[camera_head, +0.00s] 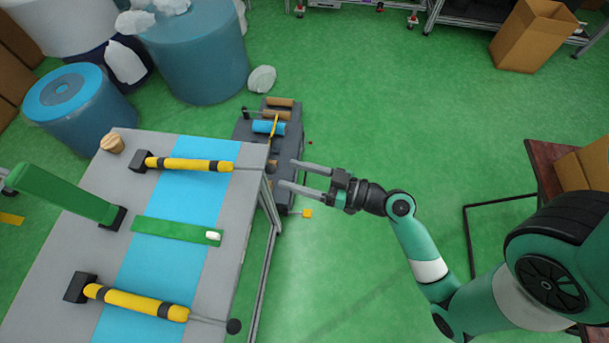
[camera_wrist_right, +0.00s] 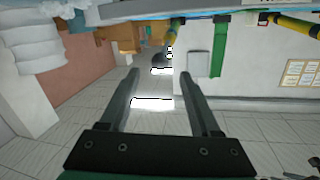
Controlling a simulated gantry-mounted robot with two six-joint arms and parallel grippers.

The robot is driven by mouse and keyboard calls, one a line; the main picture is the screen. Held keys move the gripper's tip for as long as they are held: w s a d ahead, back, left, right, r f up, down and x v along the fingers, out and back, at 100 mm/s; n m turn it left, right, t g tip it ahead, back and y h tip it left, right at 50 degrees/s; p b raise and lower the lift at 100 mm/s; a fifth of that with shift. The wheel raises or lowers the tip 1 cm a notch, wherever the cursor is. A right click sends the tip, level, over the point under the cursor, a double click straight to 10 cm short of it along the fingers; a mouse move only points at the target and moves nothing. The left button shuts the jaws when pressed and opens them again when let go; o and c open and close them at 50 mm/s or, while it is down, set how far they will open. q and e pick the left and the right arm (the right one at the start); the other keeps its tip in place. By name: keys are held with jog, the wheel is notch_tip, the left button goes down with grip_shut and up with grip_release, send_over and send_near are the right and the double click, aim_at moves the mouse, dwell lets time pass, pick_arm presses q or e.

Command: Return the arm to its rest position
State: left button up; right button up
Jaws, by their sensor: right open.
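My right gripper (camera_head: 303,179) is open, with its two grey fingers apart and nothing between them. In the head view it points left, beside the right edge of the work table (camera_head: 60,250) and partly over the dark block behind it. My right arm reaches in from the lower right. The right wrist view shows the open fingers (camera_wrist_right: 160,80) with floor and a wall beyond them. My left gripper does not show in either view.
The table carries two yellow-and-black handles (camera_head: 190,165), (camera_head: 135,302), a green strip (camera_head: 170,229) with a small white piece (camera_head: 213,236), and a green post (camera_head: 65,193). A dark stand (camera_head: 285,130) holds rollers. Blue drums (camera_head: 200,60) stand behind.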

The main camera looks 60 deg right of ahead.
jog(key=shift+s+d+r, duration=0.1)
jog(key=shift+s, duration=0.95)
